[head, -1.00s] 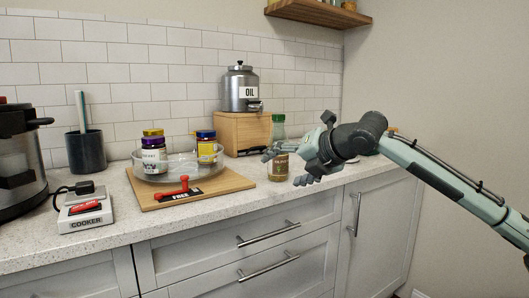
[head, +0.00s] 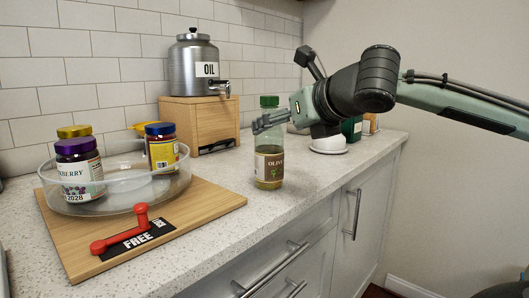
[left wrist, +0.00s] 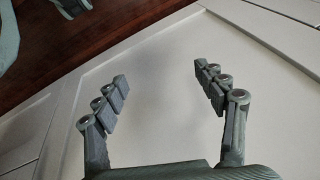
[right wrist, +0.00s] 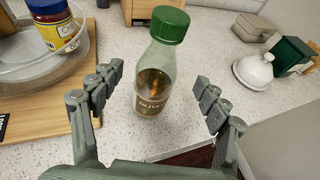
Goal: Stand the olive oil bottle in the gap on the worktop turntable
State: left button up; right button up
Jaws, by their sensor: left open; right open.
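The olive oil bottle (head: 269,150), clear with a green cap and brown label, stands upright on the worktop right of the wooden board. My right gripper (head: 272,121) is open at its upper part; in the right wrist view the bottle (right wrist: 157,75) stands between and beyond the open fingers (right wrist: 158,95). The clear round turntable (head: 118,197) sits on the board and holds several jars, including a purple-lidded one (head: 79,172) and a blue-lidded one (head: 161,148). A bare stretch shows between these two. My left gripper (left wrist: 160,95) is open and empty, facing a pale cabinet front.
A red lever on a black "FREE" plate (head: 137,241) is at the board's front. The oil canister (head: 194,65) stands on a wooden box (head: 200,123) behind. A white domed dish (head: 328,144) and green box (head: 351,128) are right of the bottle.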

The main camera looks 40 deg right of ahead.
jog(key=x, duration=0.5)
jog(key=shift+w+a+f, duration=0.1)
jog(key=shift+w+f, duration=0.1)
jog(key=shift+f, duration=0.05)
grip_shut()
